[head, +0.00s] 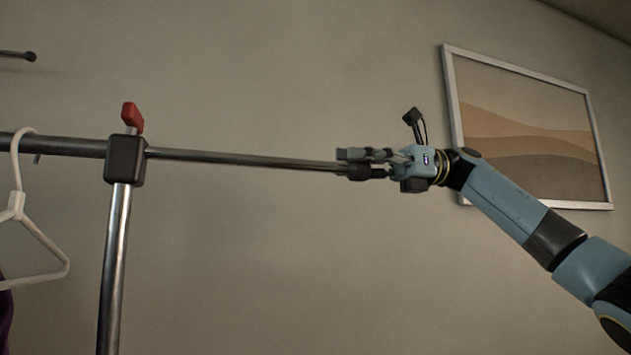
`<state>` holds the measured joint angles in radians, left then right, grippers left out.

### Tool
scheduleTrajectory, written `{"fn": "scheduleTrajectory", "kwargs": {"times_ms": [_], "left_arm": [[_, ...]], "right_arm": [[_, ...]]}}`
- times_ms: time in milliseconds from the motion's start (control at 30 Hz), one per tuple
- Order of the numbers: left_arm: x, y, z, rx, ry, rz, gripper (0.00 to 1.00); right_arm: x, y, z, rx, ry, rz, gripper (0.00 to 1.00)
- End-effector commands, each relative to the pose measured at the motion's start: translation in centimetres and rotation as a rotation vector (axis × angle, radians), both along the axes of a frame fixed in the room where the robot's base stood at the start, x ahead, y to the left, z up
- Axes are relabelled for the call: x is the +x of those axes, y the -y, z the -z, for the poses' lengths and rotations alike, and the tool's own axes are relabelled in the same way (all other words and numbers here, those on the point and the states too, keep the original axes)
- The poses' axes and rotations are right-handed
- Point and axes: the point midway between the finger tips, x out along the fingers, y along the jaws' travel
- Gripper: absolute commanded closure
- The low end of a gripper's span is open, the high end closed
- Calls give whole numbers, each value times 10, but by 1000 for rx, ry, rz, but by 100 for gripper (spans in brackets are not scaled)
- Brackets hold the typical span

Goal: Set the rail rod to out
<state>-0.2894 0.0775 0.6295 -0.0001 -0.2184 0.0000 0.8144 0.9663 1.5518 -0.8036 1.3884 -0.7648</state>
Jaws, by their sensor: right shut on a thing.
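The rail rod (240,158) is a thin metal rod that sticks out to the right from a black clamp block (125,160) at the end of a thicker rail (75,146). A red lever (132,117) stands up on top of the block. My right gripper (352,163) is shut on the rod's far right end, and its fingers hide the tip. The rod runs nearly level, dropping slightly toward the gripper. My left gripper is not in view.
A chrome upright post (114,270) holds the block from below. A white hanger (30,228) hangs from the thicker rail at the left. A framed picture (525,120) is on the wall behind my right arm. The space below the rod looks clear.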

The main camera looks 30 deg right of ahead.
Motion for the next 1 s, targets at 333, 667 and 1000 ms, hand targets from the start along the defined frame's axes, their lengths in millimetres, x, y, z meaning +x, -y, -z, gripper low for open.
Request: {"fn": "scheduleTrajectory", "kwargs": {"times_ms": [333,667,1000], "left_arm": [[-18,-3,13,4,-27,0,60],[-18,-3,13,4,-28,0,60],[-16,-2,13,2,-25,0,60]], "right_arm": [[-8,29,0,-1,-2,2,100],[-8,30,-1,-1,-2,3,100],[-8,29,0,-3,-2,1,42]]}}
